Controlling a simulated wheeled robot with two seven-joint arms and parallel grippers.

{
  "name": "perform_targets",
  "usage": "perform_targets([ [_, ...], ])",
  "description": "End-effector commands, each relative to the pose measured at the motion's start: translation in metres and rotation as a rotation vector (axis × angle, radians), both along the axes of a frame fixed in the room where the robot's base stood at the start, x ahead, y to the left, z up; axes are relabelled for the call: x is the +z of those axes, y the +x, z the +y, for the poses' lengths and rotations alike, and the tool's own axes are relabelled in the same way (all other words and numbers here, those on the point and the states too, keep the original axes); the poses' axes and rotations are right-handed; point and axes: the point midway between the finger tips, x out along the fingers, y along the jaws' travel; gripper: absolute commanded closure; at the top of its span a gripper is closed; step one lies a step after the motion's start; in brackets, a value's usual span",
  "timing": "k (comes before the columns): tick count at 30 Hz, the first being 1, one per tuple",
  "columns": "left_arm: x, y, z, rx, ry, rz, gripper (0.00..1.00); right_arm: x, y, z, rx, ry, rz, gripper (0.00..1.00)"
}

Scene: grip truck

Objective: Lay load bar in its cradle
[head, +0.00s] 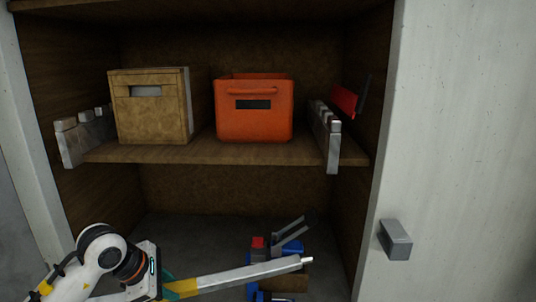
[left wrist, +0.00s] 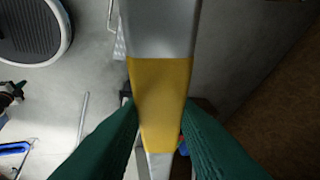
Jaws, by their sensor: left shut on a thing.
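The load bar (head: 240,274) is a long silver bar with a yellow band, held low in front of the cabinet. It slopes slightly up toward the right in the head view. My left gripper (head: 167,287) is shut on it at the yellow band. In the left wrist view the green fingers (left wrist: 160,112) lie on both sides of the bar (left wrist: 160,85). The cradle appears to be two notched grey brackets, a left one (head: 70,145) and a right one (head: 328,140), at the shelf's sides. The bar is below and apart from both. My right gripper is not in view.
A tan box (head: 150,115) and an orange crate (head: 254,120) stand on the shelf (head: 200,152) between the brackets. A red item (head: 344,100) is behind the right bracket. Blue and red gear (head: 285,247) lies low in the cabinet. A grey handle (head: 396,239) juts out at right.

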Motion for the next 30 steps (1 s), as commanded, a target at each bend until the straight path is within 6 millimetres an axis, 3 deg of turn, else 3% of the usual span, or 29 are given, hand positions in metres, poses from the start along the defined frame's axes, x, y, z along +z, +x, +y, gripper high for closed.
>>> perform_targets([
  [3,-0.042,-0.012,0.0,0.068,-0.002,0.003,1.0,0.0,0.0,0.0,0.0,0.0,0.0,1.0],
  [12,-0.105,-0.037,0.0,0.212,-0.005,0.0,1.0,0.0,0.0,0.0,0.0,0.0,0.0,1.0],
  [17,-0.124,-0.046,0.001,0.26,-0.004,-0.003,1.0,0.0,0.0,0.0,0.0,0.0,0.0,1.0],
  [30,-0.137,-0.032,-0.002,-0.121,-0.006,-0.003,1.0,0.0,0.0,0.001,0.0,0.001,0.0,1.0],
])
